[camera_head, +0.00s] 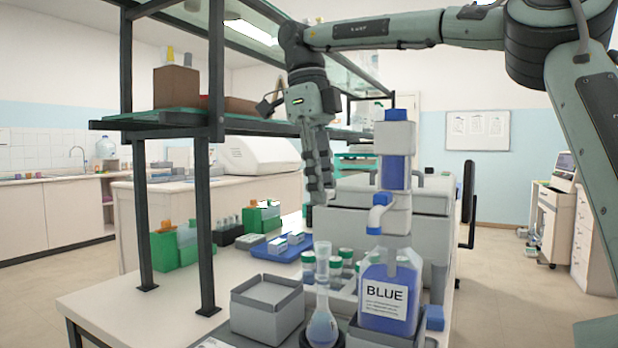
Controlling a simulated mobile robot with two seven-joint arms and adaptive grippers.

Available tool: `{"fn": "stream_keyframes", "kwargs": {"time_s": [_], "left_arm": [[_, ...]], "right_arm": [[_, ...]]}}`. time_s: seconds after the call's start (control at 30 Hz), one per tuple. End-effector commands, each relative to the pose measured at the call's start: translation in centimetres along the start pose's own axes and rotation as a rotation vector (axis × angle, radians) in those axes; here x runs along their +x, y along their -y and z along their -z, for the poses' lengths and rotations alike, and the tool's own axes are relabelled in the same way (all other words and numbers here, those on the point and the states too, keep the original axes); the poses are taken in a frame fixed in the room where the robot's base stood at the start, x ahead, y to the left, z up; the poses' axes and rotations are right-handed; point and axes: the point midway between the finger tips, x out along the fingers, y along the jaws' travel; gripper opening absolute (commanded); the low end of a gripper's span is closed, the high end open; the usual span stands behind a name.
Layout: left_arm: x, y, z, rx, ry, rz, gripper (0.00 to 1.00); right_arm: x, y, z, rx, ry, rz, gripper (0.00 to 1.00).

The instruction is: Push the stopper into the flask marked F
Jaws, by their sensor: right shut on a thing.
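A clear flask (322,328) with pale blue liquid stands upright at the front of the bench, its lower part cut by the picture's bottom edge. I can read no F on it. A pale, translucent flared piece (322,256) stands at the top of its neck; it looks like the stopper, but I cannot tell how deep it sits. My right gripper (321,196) points down above the flask, apart from that piece in the picture. Its fingers are close together, and what lies between them is hidden. My left gripper is not in view.
A grey open box (267,312) stands just left of the flask. A blue bottle marked BLUE (388,296), with a tall pump top, stands close on the right. Green-capped jars (308,262) are behind. A dark shelf post (205,220) rises at left.

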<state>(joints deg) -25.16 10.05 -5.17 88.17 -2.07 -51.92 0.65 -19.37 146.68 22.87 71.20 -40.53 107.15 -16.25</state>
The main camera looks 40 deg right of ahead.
Motion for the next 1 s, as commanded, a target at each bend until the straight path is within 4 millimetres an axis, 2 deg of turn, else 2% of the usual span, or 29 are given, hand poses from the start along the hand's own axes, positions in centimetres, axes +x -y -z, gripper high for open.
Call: {"fn": "stream_keyframes", "kwargs": {"time_s": [0.17, 0.47, 0.5, 0.7, 1.0], "left_arm": [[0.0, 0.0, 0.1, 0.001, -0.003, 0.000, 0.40], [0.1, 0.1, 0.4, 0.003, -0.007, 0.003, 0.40], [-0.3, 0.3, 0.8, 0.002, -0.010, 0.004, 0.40], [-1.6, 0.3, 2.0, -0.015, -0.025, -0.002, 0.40], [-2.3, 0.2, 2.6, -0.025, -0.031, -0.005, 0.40]], "right_arm": [[0.9, 0.1, -0.1, 0.018, 0.000, -0.002, 0.13], [3.8, 0.1, -0.5, 0.014, 0.000, -0.003, 0.13], [4.1, 0.1, -0.6, 0.014, 0.001, -0.003, 0.13], [5.0, 0.1, -0.7, 0.013, -0.001, -0.002, 0.13], [5.4, 0.1, -0.8, 0.013, 0.000, -0.001, 0.13]]}}
